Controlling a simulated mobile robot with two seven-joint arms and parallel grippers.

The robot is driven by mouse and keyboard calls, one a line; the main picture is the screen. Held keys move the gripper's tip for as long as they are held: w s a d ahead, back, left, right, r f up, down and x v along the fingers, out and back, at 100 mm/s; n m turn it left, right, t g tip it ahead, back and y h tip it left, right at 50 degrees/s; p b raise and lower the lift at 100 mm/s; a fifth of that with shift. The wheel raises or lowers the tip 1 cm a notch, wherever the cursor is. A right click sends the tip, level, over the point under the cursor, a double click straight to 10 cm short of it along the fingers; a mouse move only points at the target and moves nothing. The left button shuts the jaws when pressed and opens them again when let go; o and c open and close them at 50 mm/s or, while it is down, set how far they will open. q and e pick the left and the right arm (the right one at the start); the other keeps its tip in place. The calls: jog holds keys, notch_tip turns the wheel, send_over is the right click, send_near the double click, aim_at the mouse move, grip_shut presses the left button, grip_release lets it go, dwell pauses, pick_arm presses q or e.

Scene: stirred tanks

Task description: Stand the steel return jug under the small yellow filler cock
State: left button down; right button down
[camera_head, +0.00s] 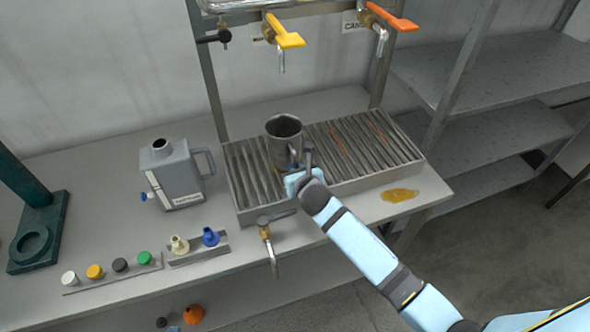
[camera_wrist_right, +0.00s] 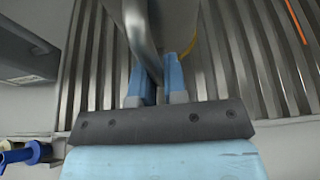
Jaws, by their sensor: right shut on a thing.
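The steel return jug (camera_head: 284,141) stands upright on, or just above, the slatted drip tray (camera_head: 244,190); I cannot tell if it touches. It is below the small yellow filler cock (camera_head: 284,36), whose spout points down near the jug's mouth. My right gripper (camera_head: 304,166) is shut on the jug's handle. In the right wrist view my blue fingers (camera_wrist_right: 162,78) sit on either side of the handle (camera_wrist_right: 140,38), with part of the jug hidden at the top edge. My left gripper is in neither view.
A larger orange cock (camera_head: 390,18) hangs to the right. A grey canister (camera_head: 176,175) stands left of the tray. Coloured caps (camera_head: 95,271) and nozzles (camera_head: 210,237) line the front edge, with a lower tap (camera_head: 268,235) beside them.

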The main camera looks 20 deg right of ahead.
jog(key=shift+f, duration=0.1)
jog(key=c, duration=1.2)
grip_release()
jog(key=shift+o, duration=0.2)
